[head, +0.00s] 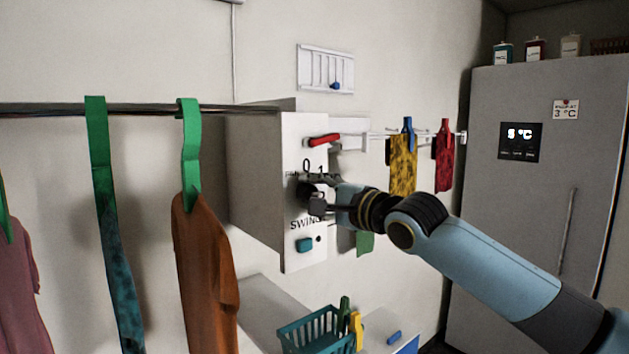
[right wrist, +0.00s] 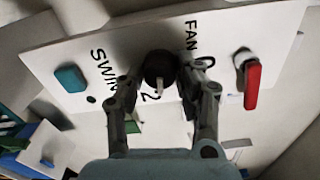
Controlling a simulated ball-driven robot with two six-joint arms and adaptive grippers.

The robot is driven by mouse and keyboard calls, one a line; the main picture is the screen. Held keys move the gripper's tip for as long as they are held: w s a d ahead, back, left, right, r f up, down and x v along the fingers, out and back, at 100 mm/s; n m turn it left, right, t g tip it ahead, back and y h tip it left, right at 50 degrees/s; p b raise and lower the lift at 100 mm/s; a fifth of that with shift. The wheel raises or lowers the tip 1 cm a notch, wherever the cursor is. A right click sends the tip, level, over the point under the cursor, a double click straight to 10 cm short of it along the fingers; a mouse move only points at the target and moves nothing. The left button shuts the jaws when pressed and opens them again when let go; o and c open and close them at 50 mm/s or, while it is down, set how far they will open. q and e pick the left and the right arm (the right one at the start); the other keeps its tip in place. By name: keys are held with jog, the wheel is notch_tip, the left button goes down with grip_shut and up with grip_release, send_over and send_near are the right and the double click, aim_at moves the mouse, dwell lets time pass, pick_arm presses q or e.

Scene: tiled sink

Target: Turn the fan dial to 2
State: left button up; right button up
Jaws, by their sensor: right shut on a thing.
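The fan dial (right wrist: 157,66) is a round black knob on the white face of a wall box (head: 305,255). In the head view the dial (head: 305,189) is partly covered by my gripper; "0" and "1" show above it. My right gripper (right wrist: 160,80) is shut on the dial, one finger on each side. In the right wrist view the dial's pale pointer faces down, close to the figure "2" (right wrist: 152,96); "0" shows to the right, and "1" is hidden behind a finger. My left gripper is not in view.
A red lever (head: 323,140) sits above the dial; a teal SWING button (head: 304,245) is below. Clothes hang from a rail (head: 60,109) at left. Cloths hang behind my right arm. A teal basket (head: 308,333) stands below. A grey fridge (head: 545,130) is at right.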

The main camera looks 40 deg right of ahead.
jog(key=shift+f+m, duration=0.1)
jog(key=shift+m, duration=2)
jog(key=o, duration=1.1)
